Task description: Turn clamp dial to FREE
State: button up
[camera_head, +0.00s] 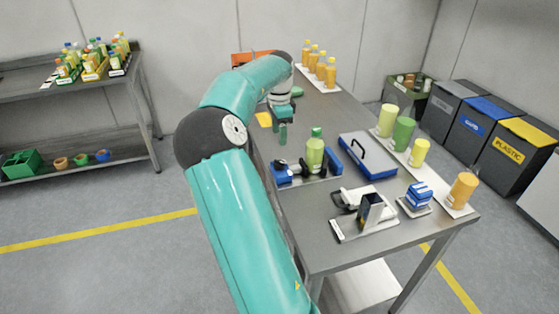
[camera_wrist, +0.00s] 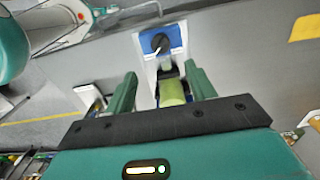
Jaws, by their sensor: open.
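The clamp dial (camera_wrist: 160,43) is a small black round knob with a pale pointer, on a blue block in the wrist view. Its markings are too small to read. A green bottle (camera_wrist: 172,90) stands beside the block. It also shows in the head view (camera_head: 315,155), between the blue clamp parts (camera_head: 283,174) on the bench. My gripper (camera_wrist: 161,75) is open, its two green fingers apart with nothing held. In the head view my gripper (camera_head: 283,132) hangs above the bench, behind and left of the bottle; the dial is hard to make out there.
The grey bench (camera_head: 330,252) also carries a blue-edged tray (camera_head: 368,155) with a black handle, a fixture (camera_head: 367,213) in front, and green and yellow cylinders at right. Several orange-topped bottles (camera_head: 320,65) stand at the back. Bins (camera_head: 520,155) stand beyond the bench.

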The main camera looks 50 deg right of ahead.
aim_at(279, 163)
notch_tip(279, 163, down, 12)
jog(key=shift+r, duration=0.15)
jog(key=shift+c, duration=0.4)
jog(key=c, duration=0.9)
